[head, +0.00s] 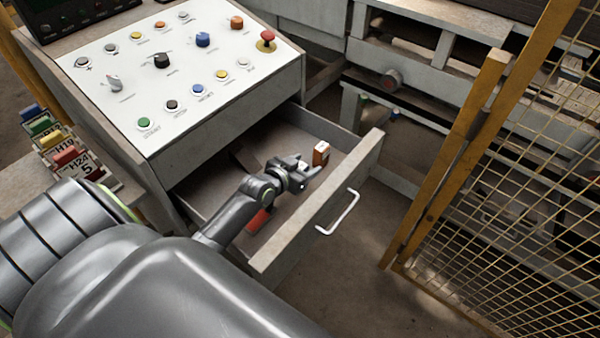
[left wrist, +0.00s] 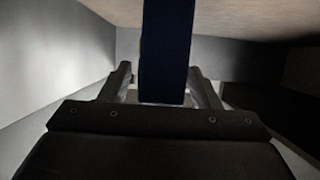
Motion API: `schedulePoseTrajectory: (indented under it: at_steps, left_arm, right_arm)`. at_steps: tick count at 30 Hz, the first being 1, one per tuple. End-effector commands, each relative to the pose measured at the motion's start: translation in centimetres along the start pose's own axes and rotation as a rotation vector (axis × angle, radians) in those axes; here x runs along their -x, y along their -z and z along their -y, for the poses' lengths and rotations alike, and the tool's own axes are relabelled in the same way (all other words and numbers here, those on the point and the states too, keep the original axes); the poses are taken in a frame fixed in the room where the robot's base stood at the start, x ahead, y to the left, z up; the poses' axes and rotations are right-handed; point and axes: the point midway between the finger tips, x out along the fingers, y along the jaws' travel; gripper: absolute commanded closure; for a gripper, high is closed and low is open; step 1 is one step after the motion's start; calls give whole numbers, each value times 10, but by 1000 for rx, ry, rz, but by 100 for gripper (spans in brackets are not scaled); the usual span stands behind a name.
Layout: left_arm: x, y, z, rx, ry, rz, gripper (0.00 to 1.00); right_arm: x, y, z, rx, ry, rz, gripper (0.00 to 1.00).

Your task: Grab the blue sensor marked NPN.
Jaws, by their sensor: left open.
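My left gripper (head: 304,172) reaches down into the open drawer (head: 205,190) in the head view. In the left wrist view its two fingers (left wrist: 163,88) are open, one on each side of a dark blue upright block (left wrist: 167,45). A gap shows between the block and the fingers, at least on the left. No NPN marking is readable on the block. I cannot make out the blue block in the head view, where my gripper and arm cover part of the drawer. My right gripper is not in view.
An orange-brown block with a white label (head: 321,153) stands in the drawer just beyond my gripper. A red piece (head: 258,220) lies beside my arm. The drawer front (head: 330,200) has a white handle. A button panel (head: 180,70) sits above, and a yellow mesh fence (head: 490,190) stands right.

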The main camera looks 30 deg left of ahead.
Motion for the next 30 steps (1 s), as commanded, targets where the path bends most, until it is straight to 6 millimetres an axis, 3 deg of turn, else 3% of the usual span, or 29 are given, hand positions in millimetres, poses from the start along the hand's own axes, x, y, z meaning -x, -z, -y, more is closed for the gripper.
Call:
schedulePoseTrajectory:
  at_steps: [2,12,22,30]
  left_arm:
    - [0,0,0,0,0,0,49]
    - [0,0,0,0,0,0,93]
    - [3,7,0,-3,0,-2,94]
    - [21,51,0,-6,0,-5,94]
  right_arm:
    - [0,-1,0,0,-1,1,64]
    - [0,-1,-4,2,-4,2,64]
    - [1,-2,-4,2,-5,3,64]
    - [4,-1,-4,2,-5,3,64]
